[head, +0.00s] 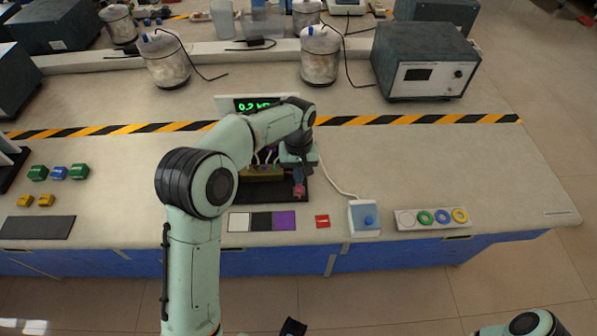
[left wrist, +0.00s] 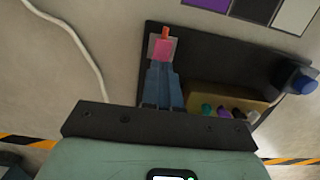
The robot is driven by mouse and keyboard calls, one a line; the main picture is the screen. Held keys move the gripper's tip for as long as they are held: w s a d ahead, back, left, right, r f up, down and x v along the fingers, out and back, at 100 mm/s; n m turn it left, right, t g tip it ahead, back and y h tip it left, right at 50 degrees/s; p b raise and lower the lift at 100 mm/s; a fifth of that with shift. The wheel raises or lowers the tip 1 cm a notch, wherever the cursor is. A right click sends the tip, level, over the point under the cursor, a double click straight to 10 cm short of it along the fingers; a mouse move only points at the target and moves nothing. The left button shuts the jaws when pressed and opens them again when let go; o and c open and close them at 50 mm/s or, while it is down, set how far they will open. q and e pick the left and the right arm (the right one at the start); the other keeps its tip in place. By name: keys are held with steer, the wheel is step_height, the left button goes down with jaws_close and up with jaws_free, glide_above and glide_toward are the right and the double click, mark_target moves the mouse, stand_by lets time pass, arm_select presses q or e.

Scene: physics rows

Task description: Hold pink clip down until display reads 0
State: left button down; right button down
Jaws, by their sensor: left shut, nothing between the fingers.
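The pink clip (head: 299,190) sits near the right edge of a dark board (head: 262,194). It also shows in the left wrist view (left wrist: 162,48), just beyond my fingertips. My left gripper (head: 299,175) is shut and empty, pointing down at the clip. In the left wrist view its fingertips (left wrist: 161,66) overlap the clip's near edge; I cannot tell whether they press it. The display (head: 253,104) behind my arm shows green digits starting "0.2"; the rest is hard to read and partly hidden.
A yellowish block (left wrist: 222,98) with coloured terminals is on the board beside my fingers. A blue button box (head: 364,218), a red tile (head: 322,221) and a tray of coloured rings (head: 432,218) are to the right. Coloured blocks (head: 58,173) lie far left.

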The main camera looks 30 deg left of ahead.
arm_select(q)
steer(key=shift+s+d+f, duration=0.2)
steer(key=shift+s, duration=0.1)
